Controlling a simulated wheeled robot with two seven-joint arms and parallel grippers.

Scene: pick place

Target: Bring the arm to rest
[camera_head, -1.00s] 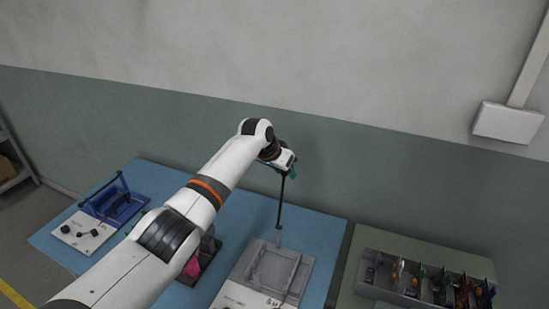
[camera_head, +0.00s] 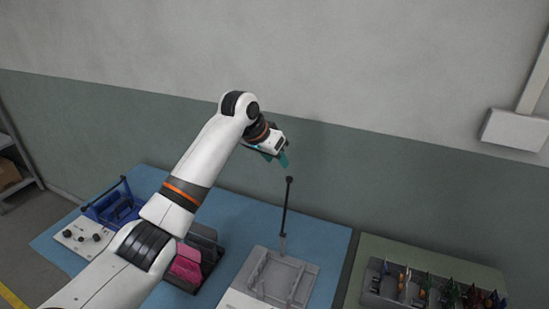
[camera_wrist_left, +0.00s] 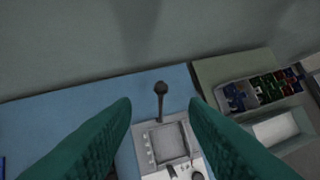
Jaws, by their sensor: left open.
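My left arm comes in from the lower left of the head view. Its gripper (camera_head: 276,159) has teal fingers and is raised above the back of the blue table mat (camera_head: 226,215). In the left wrist view the two teal fingers (camera_wrist_left: 160,130) stand wide apart with nothing between them. The grey fixture with an upright black-tipped rod (camera_head: 286,205) stands on the mat, lower and to the right of the gripper, apart from it. The fixture also shows beyond the fingers in the left wrist view (camera_wrist_left: 162,137). My right gripper is not in view.
A grey bin with several colourful parts (camera_head: 372,292) stands on a green table at the right. A pink item in a dark holder (camera_head: 187,263) and a blue fixture (camera_head: 115,207) are left of the grey fixture. A wall (camera_head: 400,190) stands behind the tables.

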